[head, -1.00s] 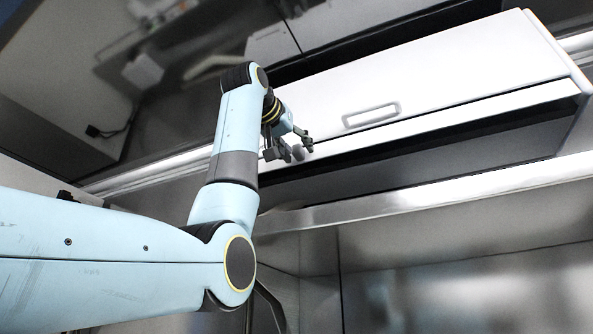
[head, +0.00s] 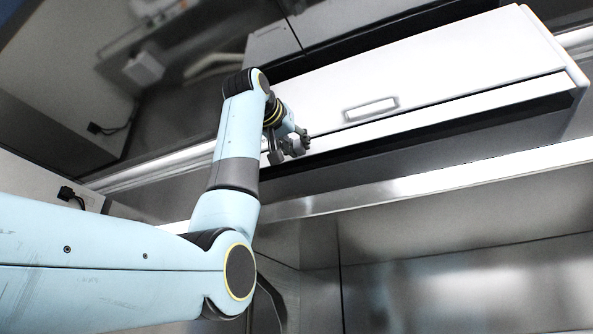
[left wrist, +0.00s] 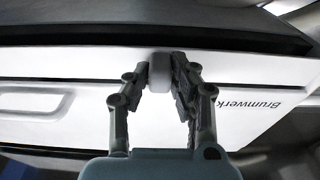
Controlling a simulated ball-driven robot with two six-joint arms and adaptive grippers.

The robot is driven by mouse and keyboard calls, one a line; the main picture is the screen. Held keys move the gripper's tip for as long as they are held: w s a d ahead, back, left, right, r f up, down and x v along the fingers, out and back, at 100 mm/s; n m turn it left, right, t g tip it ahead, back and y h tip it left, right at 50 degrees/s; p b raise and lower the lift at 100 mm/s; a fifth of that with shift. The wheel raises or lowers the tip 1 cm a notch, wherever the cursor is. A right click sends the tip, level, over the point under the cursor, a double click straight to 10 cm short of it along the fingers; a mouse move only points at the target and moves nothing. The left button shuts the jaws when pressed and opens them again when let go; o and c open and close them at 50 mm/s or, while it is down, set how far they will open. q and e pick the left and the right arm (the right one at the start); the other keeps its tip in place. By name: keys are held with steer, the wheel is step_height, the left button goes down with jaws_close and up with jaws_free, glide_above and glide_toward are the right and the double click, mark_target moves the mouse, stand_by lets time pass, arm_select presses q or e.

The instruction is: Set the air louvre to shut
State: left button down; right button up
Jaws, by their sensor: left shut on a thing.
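The air louvre seems to be the long dark slot (head: 430,131) along the lower edge of a white housing (head: 440,70) in the head view. A small light-grey knob (left wrist: 160,72) sits at the slot's edge in the left wrist view. My left gripper (head: 291,150) is at the left part of the slot in the head view. In the left wrist view my left gripper (left wrist: 161,75) is shut on the knob, one finger on each side. The slat behind the slot is too dark to make out. My right gripper is in neither view.
The housing has a rectangular recessed handle (head: 371,108) to the right of my gripper. A shiny metal rail (head: 440,182) runs below the slot, with metal wall panels (head: 470,260) under it. The housing carries the lettering Brumwerk (left wrist: 248,104).

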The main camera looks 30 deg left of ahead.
arm_select(q)
steer(key=shift+f, duration=0.15)
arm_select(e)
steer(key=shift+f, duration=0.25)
arm_select(q)
steer(key=c, duration=1.4)
jaws_free()
steer(key=shift+c, duration=0.2)
steer(key=shift+o, duration=1.3)
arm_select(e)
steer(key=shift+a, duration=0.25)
arm_select(q)
steer(key=shift+s, duration=0.5)
steer(key=s, duration=0.3)
steer(key=s+f, duration=0.1)
steer(key=s, duration=0.6)
steer(key=shift+s+d+f, duration=0.25)
steer(key=shift+s+d, duration=0.05)
steer(key=shift+s, duration=0.1)
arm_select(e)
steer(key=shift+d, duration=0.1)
